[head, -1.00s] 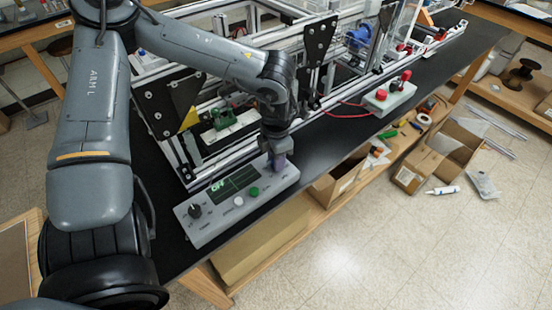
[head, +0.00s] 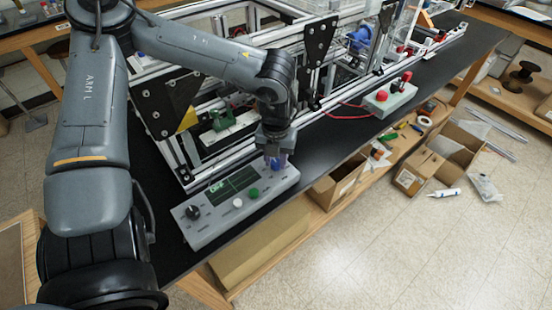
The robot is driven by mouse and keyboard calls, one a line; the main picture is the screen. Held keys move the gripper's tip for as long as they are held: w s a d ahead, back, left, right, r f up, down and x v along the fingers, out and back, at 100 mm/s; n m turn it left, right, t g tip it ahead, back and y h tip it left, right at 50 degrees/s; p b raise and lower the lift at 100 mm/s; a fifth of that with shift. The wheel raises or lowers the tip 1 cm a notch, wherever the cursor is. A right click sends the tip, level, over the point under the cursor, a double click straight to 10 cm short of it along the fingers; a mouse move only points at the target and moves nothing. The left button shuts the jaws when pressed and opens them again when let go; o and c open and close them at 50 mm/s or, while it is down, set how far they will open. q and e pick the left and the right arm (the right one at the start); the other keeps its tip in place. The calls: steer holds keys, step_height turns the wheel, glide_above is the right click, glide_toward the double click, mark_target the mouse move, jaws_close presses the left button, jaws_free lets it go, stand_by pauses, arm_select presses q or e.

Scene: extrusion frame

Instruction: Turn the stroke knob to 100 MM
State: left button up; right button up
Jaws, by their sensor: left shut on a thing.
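A grey control panel (head: 207,229) lies on the black bench top. It has a dark screen (head: 231,185) with green lettering too small to read surely. A black knob (head: 193,212) sits at its left end, and a white button (head: 238,203) and a green button (head: 253,192) are along its front. My left gripper (head: 277,163) points down at the panel's right end, shut on a knob there. That knob is almost wholly hidden by the fingers, so its pointer and marks cannot be read. My right gripper is not in view.
The aluminium extrusion frame (head: 232,152) with black plates stands right behind the panel. A second grey box with red buttons (head: 391,99) sits farther right on the bench. Open cardboard boxes (head: 418,174) are below the bench edge.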

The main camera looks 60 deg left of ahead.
mark_target(276, 162)
arm_select(q)
steer(key=shift+n, duration=0.6)
steer(key=o, duration=1.1)
steer(key=shift+c, duration=0.2)
steer(key=shift+r, duration=0.15)
step_height(276, 162, up, 11)
steer(key=p, duration=0.2)
steer(key=shift+f, duration=0.2)
